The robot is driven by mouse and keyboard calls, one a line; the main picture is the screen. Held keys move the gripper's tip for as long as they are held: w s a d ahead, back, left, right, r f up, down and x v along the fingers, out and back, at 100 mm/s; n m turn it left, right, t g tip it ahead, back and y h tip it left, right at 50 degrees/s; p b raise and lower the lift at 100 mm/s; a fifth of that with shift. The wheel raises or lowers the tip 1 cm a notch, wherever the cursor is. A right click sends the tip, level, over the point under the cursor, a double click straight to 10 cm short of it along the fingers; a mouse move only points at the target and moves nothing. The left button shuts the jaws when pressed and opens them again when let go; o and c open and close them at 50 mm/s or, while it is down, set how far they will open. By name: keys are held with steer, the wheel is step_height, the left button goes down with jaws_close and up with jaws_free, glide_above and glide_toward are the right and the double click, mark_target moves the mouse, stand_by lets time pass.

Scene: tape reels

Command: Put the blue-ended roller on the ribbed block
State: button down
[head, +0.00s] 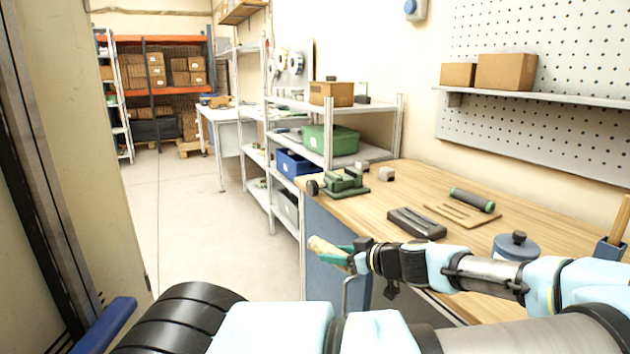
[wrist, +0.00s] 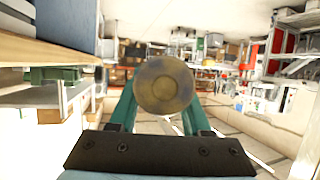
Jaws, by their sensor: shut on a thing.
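My gripper (head: 338,252) has teal fingers and is out past the near-left edge of the workbench, left of the grooved pieces. It is shut on a tan roller (head: 322,244); its round brownish end fills the middle of the wrist view (wrist: 165,85). I see no blue on the held roller from here; part of it is hidden by the fingers. A dark block with long grooves (head: 417,222), seemingly the ribbed block, lies on the bench with nothing on it. Behind it is a flat wooden ribbed board (head: 450,214). A dark roller with green ends (head: 472,200) lies at that board's far side.
The workbench (head: 400,187) also bears a green vise (head: 345,184), small pale blocks (head: 385,173) and a blue round pot with a dark knob (head: 515,246). Shelves with a green bin (head: 330,139) stand behind. Open floor (head: 200,240) lies left of the bench.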

steer(key=w+a+f+n+g+y, duration=0.1)
steer(key=w+a+f+n+g, duration=0.1)
steer(key=a+f, duration=0.8)
steer(key=a, duration=0.5)
steer(key=shift+y, duration=0.4)
